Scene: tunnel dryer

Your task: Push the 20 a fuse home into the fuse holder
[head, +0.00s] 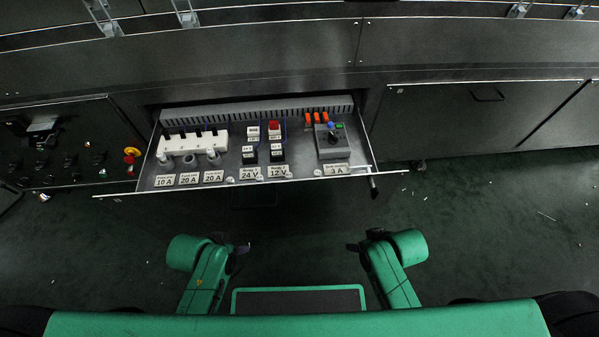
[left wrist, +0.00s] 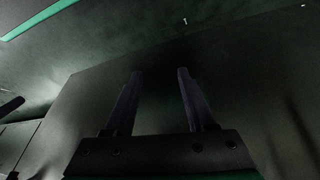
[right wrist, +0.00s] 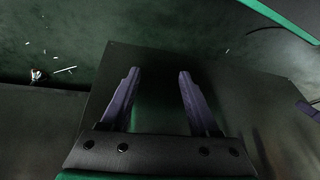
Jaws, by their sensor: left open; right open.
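A white fuse holder block (head: 192,143) stands at the left end of an open drawer (head: 225,182) in the head view. The labels below read 10 A, 20 A (head: 189,179) and 20 A (head: 213,176). How deep each fuse sits is too small to tell. My left gripper (head: 241,249) and right gripper (head: 353,246) are in front of and below the drawer, apart from it. Both are open and empty in the left wrist (left wrist: 156,75) and right wrist (right wrist: 157,75) views.
The drawer also holds relays labelled 24 V (head: 249,154) and 12 V (head: 277,152), orange terminals (head: 316,117) and a grey unit (head: 332,147) at right. A control panel with a red emergency button (head: 129,160) is left of it. The floor before the drawer is clear.

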